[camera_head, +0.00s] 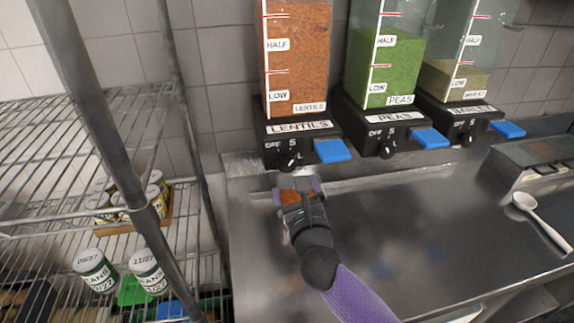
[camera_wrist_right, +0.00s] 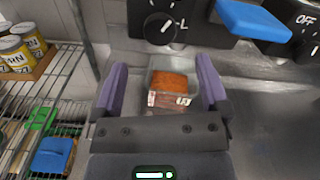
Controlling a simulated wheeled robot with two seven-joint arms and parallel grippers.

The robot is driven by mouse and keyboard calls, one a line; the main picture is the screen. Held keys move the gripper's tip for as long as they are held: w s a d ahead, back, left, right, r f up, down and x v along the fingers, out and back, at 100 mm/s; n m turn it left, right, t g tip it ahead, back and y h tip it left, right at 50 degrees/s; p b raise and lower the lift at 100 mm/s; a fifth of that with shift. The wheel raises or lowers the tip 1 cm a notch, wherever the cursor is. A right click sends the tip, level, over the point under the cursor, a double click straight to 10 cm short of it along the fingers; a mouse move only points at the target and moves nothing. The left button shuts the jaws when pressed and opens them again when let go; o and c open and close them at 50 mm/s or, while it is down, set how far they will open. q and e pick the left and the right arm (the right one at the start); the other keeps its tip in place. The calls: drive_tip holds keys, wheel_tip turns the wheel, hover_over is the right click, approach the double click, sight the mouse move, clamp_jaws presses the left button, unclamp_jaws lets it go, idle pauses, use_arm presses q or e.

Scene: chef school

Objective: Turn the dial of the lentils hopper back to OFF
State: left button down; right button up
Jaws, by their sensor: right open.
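The lentils hopper (camera_head: 297,60) is clear, filled with orange lentils, and stands at the back on a black base. Its black dial (camera_head: 290,161) is on the base front, below the OFF, S and L marks. The dial also shows at the top of the right wrist view (camera_wrist_right: 159,28). Its white pointer is turned away from OFF, roughly toward the L side. My right gripper (camera_head: 297,188) is open, just below and in front of the dial, not touching it. A small labelled tub of lentils (camera_wrist_right: 168,83) shows between its purple fingers. My left gripper is out of view.
A blue lever (camera_head: 332,151) juts out right of the dial. Peas (camera_head: 391,70) and a third hopper (camera_head: 455,80) stand to the right. A wire rack with cans (camera_head: 95,268) is at left. The steel counter (camera_head: 400,215) is mostly clear; a white spoon (camera_head: 540,218) lies right.

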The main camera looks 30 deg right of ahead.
sight(287, 166)
drive_tip(key=b+x, duration=0.1)
drive_tip(key=x, duration=0.6)
drive_tip(key=shift+w, duration=0.2)
drive_tip(key=shift+w+d+b, duration=0.15)
drive_tip(key=shift+w+b, duration=0.2)
drive_tip(key=shift+w, duration=0.2)
drive_tip(key=c, duration=1)
drive_tip(key=shift+c, duration=1.4)
